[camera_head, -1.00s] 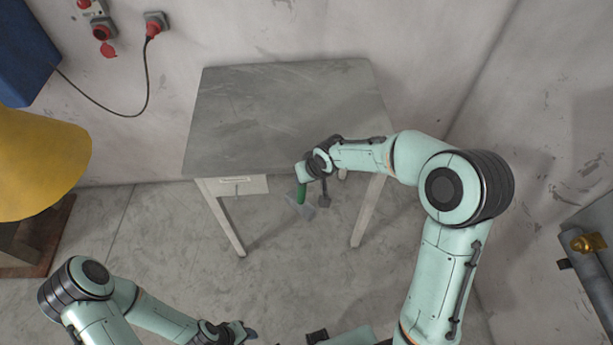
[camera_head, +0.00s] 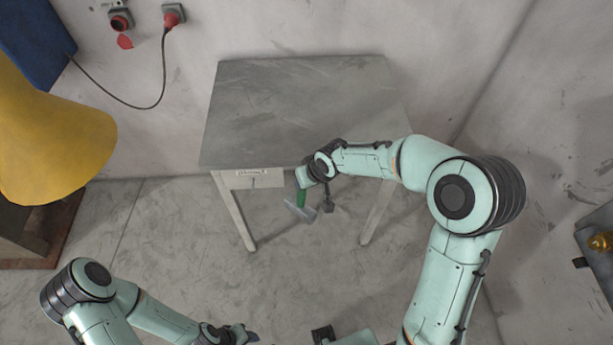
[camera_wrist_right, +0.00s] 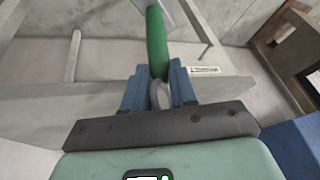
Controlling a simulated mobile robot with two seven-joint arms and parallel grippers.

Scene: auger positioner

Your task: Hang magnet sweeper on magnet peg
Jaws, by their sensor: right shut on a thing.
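The magnet sweeper has a green handle (camera_head: 301,198) and a pale, see-through-looking head (camera_head: 299,212). My right gripper (camera_head: 303,184) is shut on the handle's end, and the sweeper hangs below it in front of the table. In the right wrist view the handle (camera_wrist_right: 157,42) rises from between the blue fingers (camera_wrist_right: 160,88), with a grey loop (camera_wrist_right: 160,95) at its near end. A small thin peg (camera_head: 253,184) shows below a white label on the table's front panel, left of the gripper and apart from the sweeper. My left gripper (camera_head: 246,334) is low in the head view; its jaw opening is unclear.
The grey table (camera_head: 300,105) has a bare top and stands by the wall. The label (camera_head: 252,172) is on its front panel. A yellow cone-shaped thing (camera_head: 50,145) stands at the left. A cable hangs from red wall sockets. The floor (camera_head: 160,240) left of the table is clear.

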